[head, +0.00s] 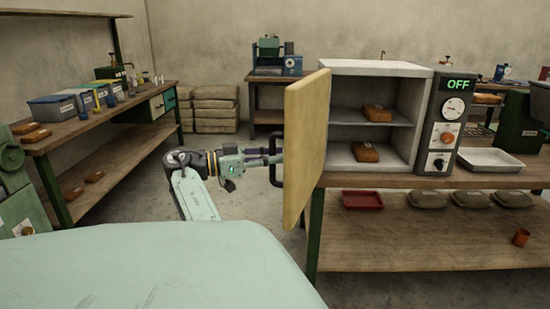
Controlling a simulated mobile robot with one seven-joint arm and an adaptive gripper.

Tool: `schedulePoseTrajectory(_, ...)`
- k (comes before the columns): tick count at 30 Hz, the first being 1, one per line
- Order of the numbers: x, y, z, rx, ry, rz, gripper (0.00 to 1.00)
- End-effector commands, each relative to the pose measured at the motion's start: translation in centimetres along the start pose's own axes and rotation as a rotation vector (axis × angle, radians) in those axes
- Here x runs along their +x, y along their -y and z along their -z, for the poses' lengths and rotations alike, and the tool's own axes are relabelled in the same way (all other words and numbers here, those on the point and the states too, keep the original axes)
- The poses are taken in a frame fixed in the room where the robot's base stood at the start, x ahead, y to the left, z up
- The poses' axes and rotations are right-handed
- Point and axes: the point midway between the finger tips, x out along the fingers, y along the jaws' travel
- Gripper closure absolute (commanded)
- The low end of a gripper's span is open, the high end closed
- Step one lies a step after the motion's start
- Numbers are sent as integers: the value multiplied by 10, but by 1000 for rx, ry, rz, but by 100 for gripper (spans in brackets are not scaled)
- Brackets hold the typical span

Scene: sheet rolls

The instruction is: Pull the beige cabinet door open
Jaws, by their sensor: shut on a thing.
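The beige cabinet door (310,135) stands swung open at the left side of the white cabinet (378,68), its face turned to the left. The cabinet's two shelves show, each with a brown block (376,113) on it. The dark door handle (291,170) sits on the door's left-facing side. My gripper (276,160) reaches in from the left and is shut on the handle. The fingertips are small and dark here, so their exact hold is hard to make out.
A control panel (447,125) reading OFF stands right of the cabinet. The cabinet rests on a wooden workbench (420,181), with a white tray (490,161) at its right. A red tray (362,200) and several pouches lie below. Another bench (105,118) stands left; floor between is clear.

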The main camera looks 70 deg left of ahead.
Motion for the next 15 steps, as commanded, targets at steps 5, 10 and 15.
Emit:
schedulePoseTrajectory(5,-3,-1,-2,-2,4,-2,100)
schedulePoseTrajectory(10,-2,-1,-2,-2,3,-1,78)
schedulePoseTrajectory(15,-1,0,-1,-1,2,-1,67)
